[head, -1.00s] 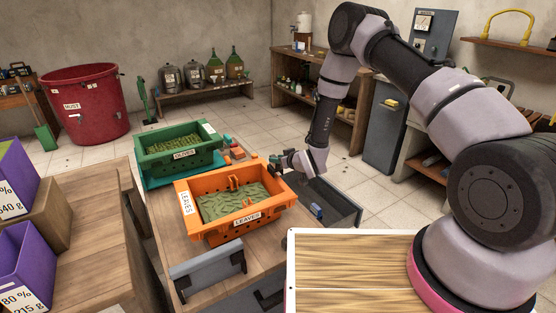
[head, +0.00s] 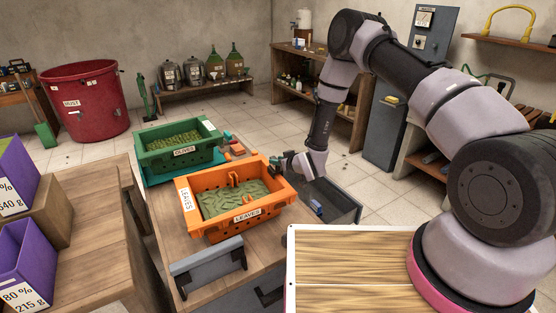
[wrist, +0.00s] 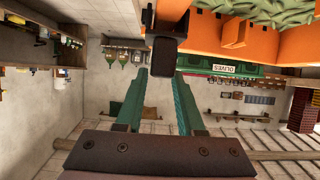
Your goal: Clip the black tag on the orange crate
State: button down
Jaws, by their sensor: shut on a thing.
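The orange crate (head: 188,222) stands on the wooden bench, filled with green leaves and marked LEAVES. Its orange wall (wrist: 298,45) fills the top right of the wrist view. My gripper (head: 279,164) is at the crate's far right corner, beside the rim. In the wrist view its two green fingers (wrist: 161,76) are closed on the black tag (wrist: 164,56), which sits at their tips. The upper part of the tag overlaps the orange crate in that view. I cannot tell whether the tag touches the rim.
A green crate (head: 151,160) marked OLIVES stands just behind the orange crate. Small tools (head: 233,148) lie on the bench near my gripper. An open grey drawer or bin (head: 345,205) is below my wrist. Purple crates (head: 28,262) are at the left.

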jog(key=shift+f, duration=0.55)
jog(key=shift+c, duration=2.2)
grip_release()
jog(key=shift+s, duration=0.1)
jog(key=v, duration=1)
jog(key=w+d+r+m+h, duration=0.1)
jog(key=w+d+r, duration=0.25)
jog(key=r, duration=0.45)
jog(key=w+d+r+m+h, duration=0.15)
jog(key=d+r, duration=0.25)
jog(key=r, duration=0.4)
jog(key=s+d+r+m+h, duration=0.1)
jog(key=d+r, duration=0.3)
jog(key=r, duration=0.3)
jog(key=s+d+r+m+h, duration=0.1)
jog(key=s+d+r+h, duration=0.1)
jog(key=d+r, duration=0.35)
jog(key=s+d+r+m+g, duration=0.2)
jog(key=s+d+r+m, duration=0.25)
jog(key=s+r, duration=0.9)
jog(key=s+d+r+m, duration=0.1)
jog(key=s+r, duration=0.1)
jog(key=s, duration=0.6)
jog(key=s+d+r+m+g, duration=0.1)
jog(key=s+r, duration=0.2)
jog(key=s, duration=0.5)
jog(key=shift+r, duration=0.2)
